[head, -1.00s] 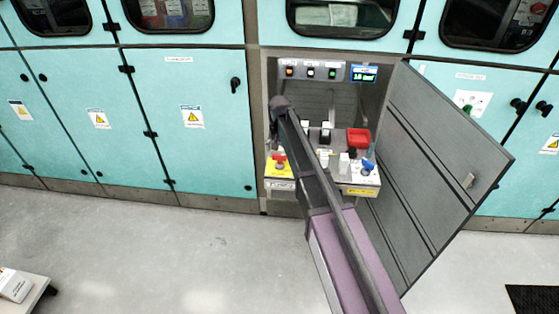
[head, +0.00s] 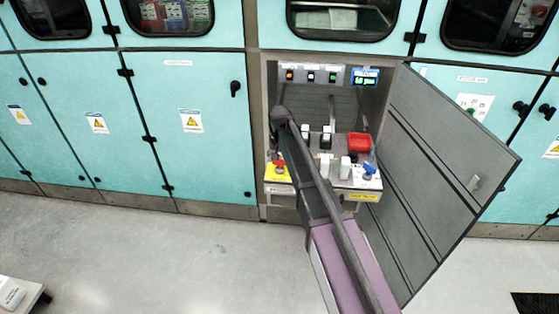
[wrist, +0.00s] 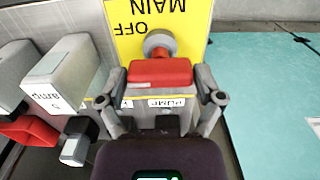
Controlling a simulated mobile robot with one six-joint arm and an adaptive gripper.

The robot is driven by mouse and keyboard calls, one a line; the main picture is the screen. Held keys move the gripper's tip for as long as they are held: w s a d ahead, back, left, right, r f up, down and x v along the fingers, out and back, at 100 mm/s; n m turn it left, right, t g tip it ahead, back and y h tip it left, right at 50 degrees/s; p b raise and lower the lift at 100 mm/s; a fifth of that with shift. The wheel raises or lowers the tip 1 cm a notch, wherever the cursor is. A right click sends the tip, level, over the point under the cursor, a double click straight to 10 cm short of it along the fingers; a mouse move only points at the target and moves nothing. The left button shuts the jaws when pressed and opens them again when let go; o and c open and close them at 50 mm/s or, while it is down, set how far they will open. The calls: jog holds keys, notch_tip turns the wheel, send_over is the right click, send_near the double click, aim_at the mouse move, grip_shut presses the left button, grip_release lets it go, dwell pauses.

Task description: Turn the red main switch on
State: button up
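The red main switch (head: 277,165) sits on a yellow plate (head: 270,175) at the left end of the control shelf in the open cabinet. In the wrist view its red handle (wrist: 160,72) lies crosswise on a grey round shaft, with upside-down "MAIN" and "OFF" lettering on the plate behind. My gripper (wrist: 162,82) is open, with one finger at each end of the handle. I see no clear grip, and whether the fingertips touch it is hard to tell. In the head view my arm hides the gripper.
White blocks (wrist: 62,72) and a red part (wrist: 28,130) stand left of the switch in the wrist view. The shelf also carries a large red block (head: 359,142) and a blue-handled switch (head: 369,169). The grey cabinet door (head: 440,180) hangs open at right. The floor in front is clear.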

jog(key=c, duration=0.4)
jog(key=shift+n, duration=0.5)
jog(key=n, duration=0.2)
jog(key=shift+n, duration=0.4)
jog(key=n, duration=0.3)
jog(key=shift+n, duration=0.3)
jog(key=n, duration=1)
jog(key=shift+n, duration=0.3)
